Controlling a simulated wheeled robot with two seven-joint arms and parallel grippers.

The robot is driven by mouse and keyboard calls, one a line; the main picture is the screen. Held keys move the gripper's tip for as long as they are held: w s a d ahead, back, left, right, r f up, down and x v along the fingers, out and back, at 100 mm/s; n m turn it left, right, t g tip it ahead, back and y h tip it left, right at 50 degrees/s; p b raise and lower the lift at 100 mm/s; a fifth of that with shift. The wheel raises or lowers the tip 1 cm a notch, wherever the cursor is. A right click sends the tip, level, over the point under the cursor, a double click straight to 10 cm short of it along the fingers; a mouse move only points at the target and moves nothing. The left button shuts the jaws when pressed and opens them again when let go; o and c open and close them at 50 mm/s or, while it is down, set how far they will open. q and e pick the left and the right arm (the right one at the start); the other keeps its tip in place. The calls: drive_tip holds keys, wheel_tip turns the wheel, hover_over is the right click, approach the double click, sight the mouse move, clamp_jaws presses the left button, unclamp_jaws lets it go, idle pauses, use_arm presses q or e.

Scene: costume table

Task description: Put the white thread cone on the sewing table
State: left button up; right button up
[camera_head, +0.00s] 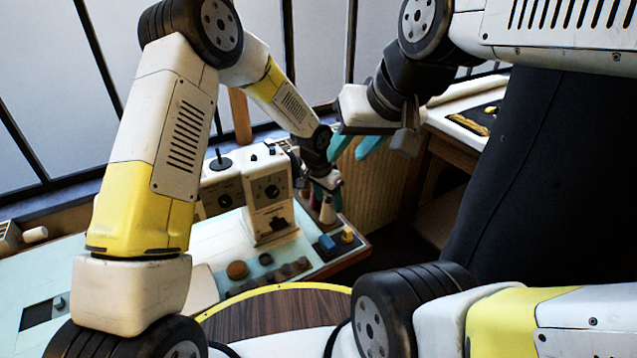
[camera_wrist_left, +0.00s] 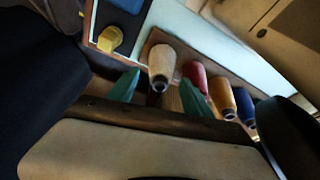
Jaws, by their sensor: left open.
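The white thread cone (camera_wrist_left: 161,62) stands on a wooden rack (camera_wrist_left: 151,42) in the left wrist view, first in a row of cones. My left gripper (camera_wrist_left: 160,80) is open, with one teal finger on each side of the cone's narrow end; I cannot tell whether they touch it. In the head view the left gripper (camera_head: 326,184) is just above the pale cone (camera_head: 327,211) at the table's far right end. The sewing table (camera_head: 215,238) has a pale blue top. My right gripper (camera_head: 356,147) is higher up, open and empty.
Red (camera_wrist_left: 196,76), orange (camera_wrist_left: 222,98) and blue (camera_wrist_left: 246,111) cones stand close beside the white one. A yellow knob (camera_wrist_left: 110,39) and a blue block (camera_head: 327,243) are nearby. A sewing machine (camera_head: 268,194) stands on the table. Pale tabletop in front of it is clear.

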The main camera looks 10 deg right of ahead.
sight(323, 219)
use_arm(q)
drive_tip(key=shift+r, duration=0.1)
drive_tip(key=v, duration=0.7)
drive_tip(key=shift+r, duration=0.25)
drive_tip(key=shift+s+a, duration=0.1)
drive_tip(key=shift+a, duration=0.05)
